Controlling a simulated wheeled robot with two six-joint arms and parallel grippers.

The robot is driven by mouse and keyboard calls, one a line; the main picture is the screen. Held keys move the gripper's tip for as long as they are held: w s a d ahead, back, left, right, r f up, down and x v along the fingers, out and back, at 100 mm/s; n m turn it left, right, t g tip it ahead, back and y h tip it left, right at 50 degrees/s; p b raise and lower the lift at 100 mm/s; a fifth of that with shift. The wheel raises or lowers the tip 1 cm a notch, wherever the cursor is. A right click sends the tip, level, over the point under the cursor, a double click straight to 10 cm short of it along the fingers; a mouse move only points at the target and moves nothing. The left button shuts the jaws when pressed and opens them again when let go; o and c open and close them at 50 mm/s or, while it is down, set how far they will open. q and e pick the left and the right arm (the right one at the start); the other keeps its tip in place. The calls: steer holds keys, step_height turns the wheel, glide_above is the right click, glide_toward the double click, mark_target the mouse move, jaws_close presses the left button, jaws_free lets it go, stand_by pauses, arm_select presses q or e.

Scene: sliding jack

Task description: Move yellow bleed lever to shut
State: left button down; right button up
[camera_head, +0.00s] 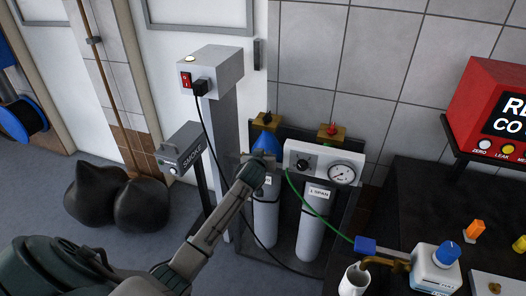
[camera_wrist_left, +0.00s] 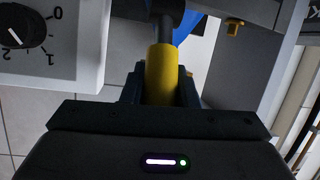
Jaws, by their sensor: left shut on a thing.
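The yellow bleed lever (camera_wrist_left: 162,72) shows in the left wrist view as a short yellow grip on a dark rod. It lies between the two fingers of my left gripper (camera_wrist_left: 160,92), which is shut on it. In the head view my left gripper (camera_head: 257,168) is at the gas cylinder stand, just below a blue part (camera_head: 266,142), and it hides the lever there. No shut marking is readable, so I cannot tell the lever's position. My right gripper is not in view.
A white panel with a dial and gauge (camera_head: 342,174) is close right of the gripper. Two grey cylinders (camera_head: 313,225) stand below. A grey post with a switch box (camera_head: 212,72) and hanging black cable is at left. A dark bench (camera_head: 430,205) is at right.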

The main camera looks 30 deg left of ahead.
arm_select(q)
steer(key=shift+w+a+r+g+h+p, duration=0.15)
steer(key=shift+w+g+p, duration=0.35)
steer(key=shift+p, duration=0.85)
steer(key=shift+w+r+g+h+p, duration=0.1)
steer(key=shift+w+r+g+p, duration=0.4)
steer(key=shift+p, duration=0.8)
steer(key=shift+w+a+g+h+p, duration=0.2)
steer(key=shift+g+p, duration=0.5)
steer(key=shift+p, duration=0.65)
steer(key=shift+w+a+f+g+h+p, duration=0.1)
steer(key=shift+w+f+g+h+p, duration=0.1)
steer(key=shift+w+g+p, duration=0.35)
steer(key=shift+w+f+g+h+p, duration=0.15)
steer(key=shift+w+g+p, duration=0.1)
steer(key=shift+g+p, duration=0.45)
steer(key=c, duration=1.1)
jaws_free()
steer(key=shift+w+f, duration=0.1)
steer(key=b+v, duration=0.2)
steer(key=v, duration=0.9)
steer(key=shift+a, duration=0.1)
